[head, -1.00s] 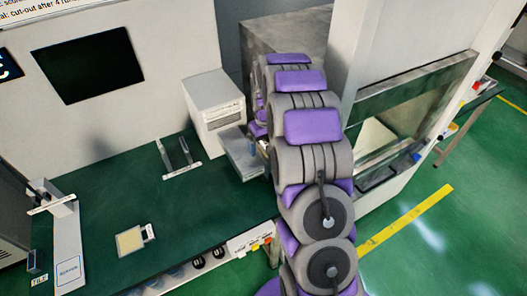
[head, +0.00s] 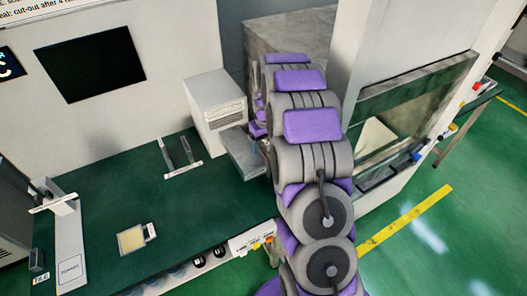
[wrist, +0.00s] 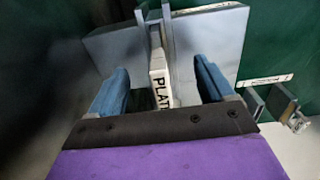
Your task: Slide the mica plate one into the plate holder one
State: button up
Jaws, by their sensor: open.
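My gripper (wrist: 160,92) is open in the wrist view, with its two blue fingers apart. Between and beyond them is a white strip (wrist: 160,78) lettered "PLAT", the rest cut off. It appears to belong to a plate holder with thin grey uprights (wrist: 168,40). Flat grey slab parts (wrist: 210,45) show on both sides of the uprights. I cannot tell whether they are the mica plate. In the head view, a grey slab (head: 245,152) stands beside my arm, which hides the gripper. A tan, pale-edged plate (head: 131,239) lies flat on the green bench; its number is unreadable.
Another small holder with two uprights (head: 182,158) stands left of the grey slab. A white vented box (head: 214,110) is behind it. A tall white cabinet with a glass front (head: 400,115) rises to the right. The bench (head: 190,205) is largely clear in the middle.

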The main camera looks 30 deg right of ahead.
jog(key=shift+d, duration=0.2)
jog(key=c, duration=0.9)
jog(key=shift+a, duration=0.3)
grip_shut()
jog(key=shift+d, duration=0.15)
jog(key=shift+r, duration=0.2)
jog(key=shift+r+p, duration=1)
jog(key=shift+r, duration=1.85)
